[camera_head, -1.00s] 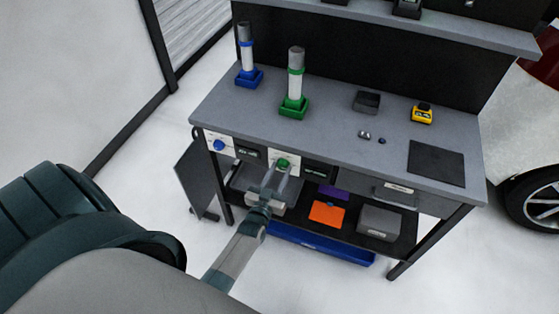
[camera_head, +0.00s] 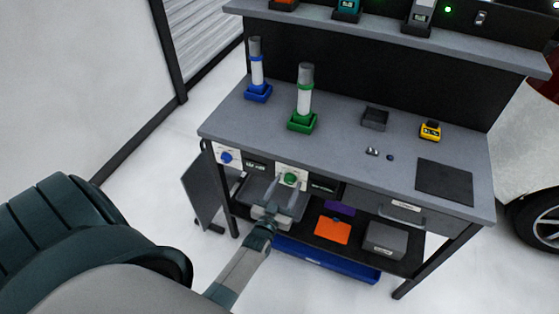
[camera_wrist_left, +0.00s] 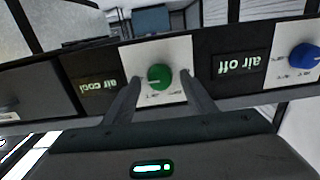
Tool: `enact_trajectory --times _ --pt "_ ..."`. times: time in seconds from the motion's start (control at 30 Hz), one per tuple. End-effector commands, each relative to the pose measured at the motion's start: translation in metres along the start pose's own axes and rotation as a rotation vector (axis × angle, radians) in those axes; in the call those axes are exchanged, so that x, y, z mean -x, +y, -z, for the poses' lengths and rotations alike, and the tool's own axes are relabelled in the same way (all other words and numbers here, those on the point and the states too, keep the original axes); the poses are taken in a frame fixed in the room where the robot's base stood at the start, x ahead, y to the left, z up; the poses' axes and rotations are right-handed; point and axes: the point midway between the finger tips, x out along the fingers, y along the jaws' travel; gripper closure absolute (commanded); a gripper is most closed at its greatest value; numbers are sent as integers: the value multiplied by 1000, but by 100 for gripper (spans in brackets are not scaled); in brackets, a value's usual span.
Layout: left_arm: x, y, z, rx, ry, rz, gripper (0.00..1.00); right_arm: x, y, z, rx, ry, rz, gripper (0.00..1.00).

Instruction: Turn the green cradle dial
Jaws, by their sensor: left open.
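The green cradle dial (camera_head: 290,179) sits on a white plate on the bench front, below the green cradle (camera_head: 302,121), which holds an upright white tube with a green band. My left gripper (camera_head: 286,184) is open in front of the dial, its fingers spread to either side. In the left wrist view, the green dial (camera_wrist_left: 160,76) shows between the two fingertips (camera_wrist_left: 160,82), with a gap on each side. Its pale pointer mark points left in that view. A dark display beside it reads "air cool" (camera_wrist_left: 97,86). My right gripper is not in view.
The blue dial (camera_head: 226,157) is on the bench front to the left, with an "air off" display (camera_wrist_left: 237,67). A blue cradle (camera_head: 258,93) with a tube stands on the bench top.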

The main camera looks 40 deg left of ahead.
Motion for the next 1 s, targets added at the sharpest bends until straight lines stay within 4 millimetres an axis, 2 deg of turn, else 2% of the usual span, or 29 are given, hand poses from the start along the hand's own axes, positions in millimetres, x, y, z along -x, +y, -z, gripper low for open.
enact_trajectory --times 0.17,0.37,1.0 --pt "10 0 -2 1 -1 0 49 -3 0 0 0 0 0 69" --pt "35 0 -3 1 -2 0 49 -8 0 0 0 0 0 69" --pt "151 0 -3 0 -2 0 49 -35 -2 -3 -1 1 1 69"
